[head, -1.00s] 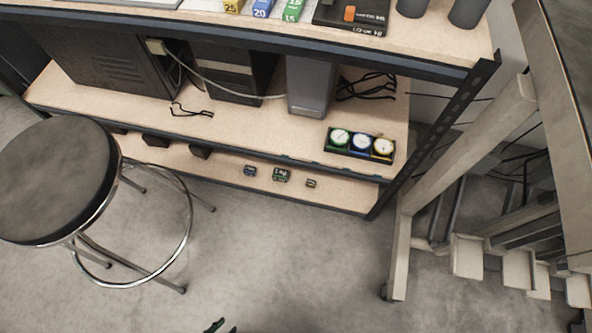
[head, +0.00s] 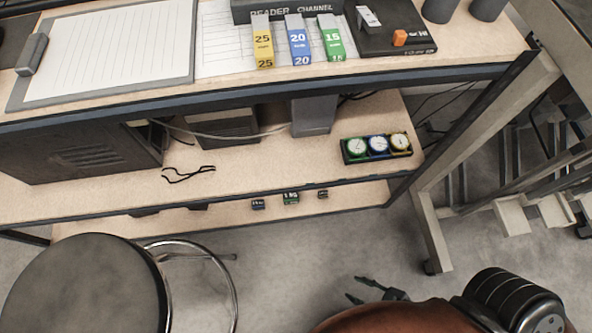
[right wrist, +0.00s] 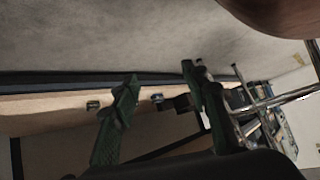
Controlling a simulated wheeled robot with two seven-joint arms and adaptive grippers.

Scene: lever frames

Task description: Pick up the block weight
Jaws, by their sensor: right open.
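Three small blocks stand in a row on the lowest shelf (head: 225,212): a blue one (head: 258,204), a larger green one (head: 291,198) with pale marks, and a smaller dark one (head: 323,194). I cannot tell which is the block weight. My right gripper (head: 356,289) is open and empty, over the floor in front of the shelf and apart from the blocks. In the right wrist view, its fingers (right wrist: 160,75) are spread; a blue block (right wrist: 157,98) shows between them and a small block (right wrist: 93,105) left of them. The green block is not clear there. My left gripper is not in view.
A round black stool (head: 85,290) stands at the front left. The middle shelf above the blocks holds a three-dial gauge set (head: 377,147) and computer boxes. A wooden frame (head: 430,225) stands at the right. Open floor lies before the shelf.

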